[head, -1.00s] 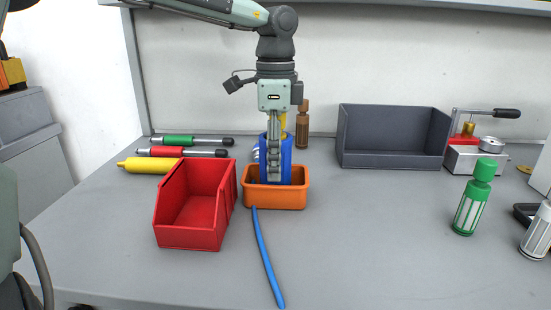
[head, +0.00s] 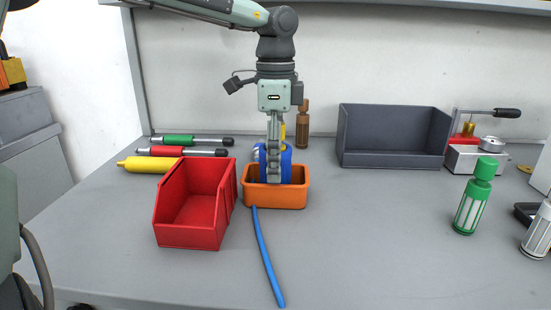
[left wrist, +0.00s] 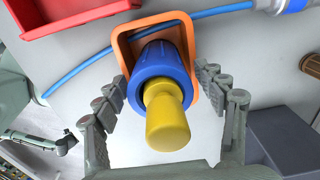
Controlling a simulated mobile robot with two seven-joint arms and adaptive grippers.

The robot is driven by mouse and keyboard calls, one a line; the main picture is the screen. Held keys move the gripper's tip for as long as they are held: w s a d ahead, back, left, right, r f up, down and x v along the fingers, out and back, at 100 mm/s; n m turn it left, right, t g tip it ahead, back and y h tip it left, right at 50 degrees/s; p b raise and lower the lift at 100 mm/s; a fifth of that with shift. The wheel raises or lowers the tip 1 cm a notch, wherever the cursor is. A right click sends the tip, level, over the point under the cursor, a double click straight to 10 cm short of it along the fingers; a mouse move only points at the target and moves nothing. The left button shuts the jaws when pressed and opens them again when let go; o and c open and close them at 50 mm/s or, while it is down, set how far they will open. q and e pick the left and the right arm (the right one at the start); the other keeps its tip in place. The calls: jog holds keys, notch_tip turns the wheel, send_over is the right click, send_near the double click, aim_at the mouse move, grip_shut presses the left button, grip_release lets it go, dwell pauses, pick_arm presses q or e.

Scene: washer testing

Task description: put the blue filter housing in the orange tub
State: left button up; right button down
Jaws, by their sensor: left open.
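The blue filter housing (head: 286,166), with a yellow top part, stands in the orange tub (head: 290,198). My left gripper (head: 274,178) is above the tub, with its fingers in front of the housing in the head view. In the left wrist view the housing (left wrist: 150,66) sits within the rim of the orange tub (left wrist: 122,42), its yellow end towards the camera. The left gripper's fingers (left wrist: 163,80) are open on either side of it, with gaps visible. The housing's lower part is hidden by the tub wall. My right gripper is not in view.
A red bin (head: 190,236) stands close left of the tub. A blue hose (head: 266,256) lies in front. A dark grey bin (head: 390,160) stands at the back right, and a green filter (head: 472,200) further right. A brown bottle (head: 302,130) is behind.

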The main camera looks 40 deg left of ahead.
pick_arm(q)
jog(key=shift+r, duration=0.3)
jog(key=shift+r+p, duration=0.7)
jog(key=shift+p, duration=0.15)
notch_tip(320, 180, up, 11)
jog(key=shift+r, duration=0.1)
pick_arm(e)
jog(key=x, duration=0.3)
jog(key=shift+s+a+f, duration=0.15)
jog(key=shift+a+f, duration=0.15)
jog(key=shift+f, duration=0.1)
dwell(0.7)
